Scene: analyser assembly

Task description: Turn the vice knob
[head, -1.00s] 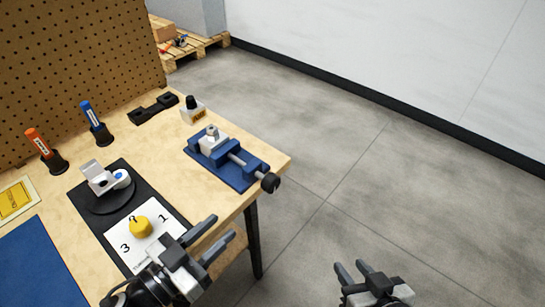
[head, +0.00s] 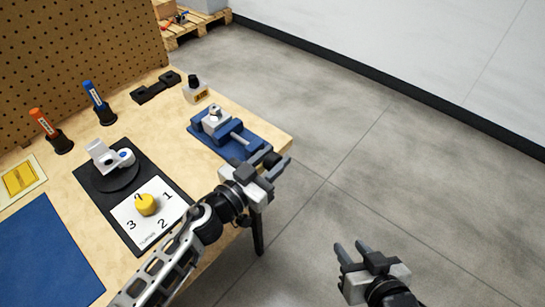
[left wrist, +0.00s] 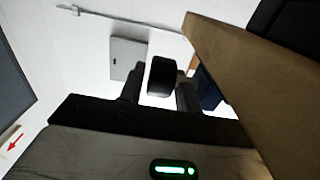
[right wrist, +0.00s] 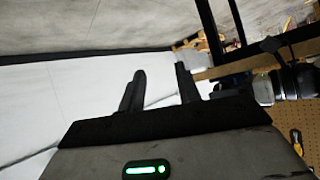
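The blue vice (head: 225,137) with its grey jaws stands at the right corner of the wooden table. Its screw points toward the front right. My left gripper (head: 272,163) is at the screw's end, partly hiding the vice knob. In the left wrist view the black knob (left wrist: 161,76) sits between the fingertips of the left gripper (left wrist: 160,90). The fingers are apart, with a small gap beside the knob; I cannot tell whether either touches it. My right gripper (head: 357,252) is open and empty over the floor, and its spread fingers show in the right wrist view (right wrist: 160,88).
The floor to the right is clear.

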